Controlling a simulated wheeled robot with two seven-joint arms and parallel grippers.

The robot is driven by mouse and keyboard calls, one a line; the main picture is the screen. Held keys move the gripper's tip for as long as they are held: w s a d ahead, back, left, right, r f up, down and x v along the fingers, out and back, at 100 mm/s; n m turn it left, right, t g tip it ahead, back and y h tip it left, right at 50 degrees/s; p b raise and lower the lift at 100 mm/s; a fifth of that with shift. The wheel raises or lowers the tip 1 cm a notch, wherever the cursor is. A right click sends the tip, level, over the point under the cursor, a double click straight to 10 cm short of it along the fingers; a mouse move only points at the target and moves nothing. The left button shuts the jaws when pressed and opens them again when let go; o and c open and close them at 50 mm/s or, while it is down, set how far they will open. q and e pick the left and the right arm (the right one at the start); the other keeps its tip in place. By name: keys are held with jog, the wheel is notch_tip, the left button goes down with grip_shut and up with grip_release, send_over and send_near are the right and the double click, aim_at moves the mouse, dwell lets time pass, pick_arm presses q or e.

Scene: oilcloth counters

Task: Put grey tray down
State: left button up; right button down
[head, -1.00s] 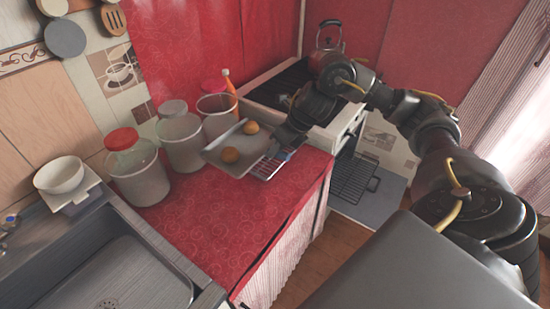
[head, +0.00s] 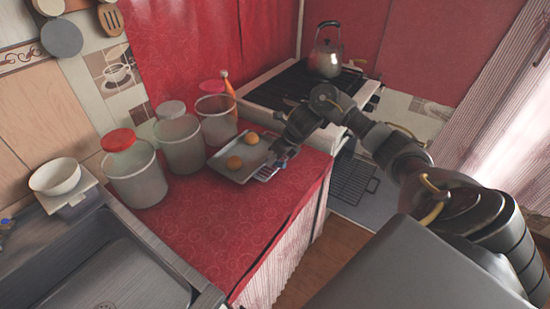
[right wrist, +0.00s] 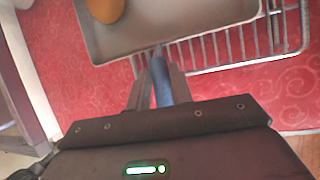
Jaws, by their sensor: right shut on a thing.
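The grey tray (head: 223,168) lies nearly level at the red counter's surface, in front of the jars. My right gripper (head: 283,154) is shut on the tray's near right edge. In the right wrist view the fingers (right wrist: 159,62) meet the rim of the tray (right wrist: 180,28), with one orange item (right wrist: 105,8) in it. A wire rack (right wrist: 236,48) lies partly under the tray; whether the tray bears fully on it I cannot tell. My left gripper is not in view.
Jars (head: 133,172) and a bottle (head: 229,84) stand behind the tray. The stove with a kettle (head: 325,58) is at the back right. A sink (head: 110,275) and white bowl (head: 56,176) are at left. The red counter (head: 240,225) in front is clear.

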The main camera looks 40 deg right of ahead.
jog(key=c, duration=1.7)
grip_release()
jog(key=shift+f, duration=0.1)
jog(key=o, duration=0.5)
jog(key=shift+c, duration=0.2)
jog(key=shift+r, duration=0.3)
jog(key=shift+s+d+r, duration=0.1)
jog(key=shift+d+r, duration=0.05)
jog(key=shift+r, duration=0.15)
jog(key=v, duration=1.1)
jog(key=shift+s, duration=0.2)
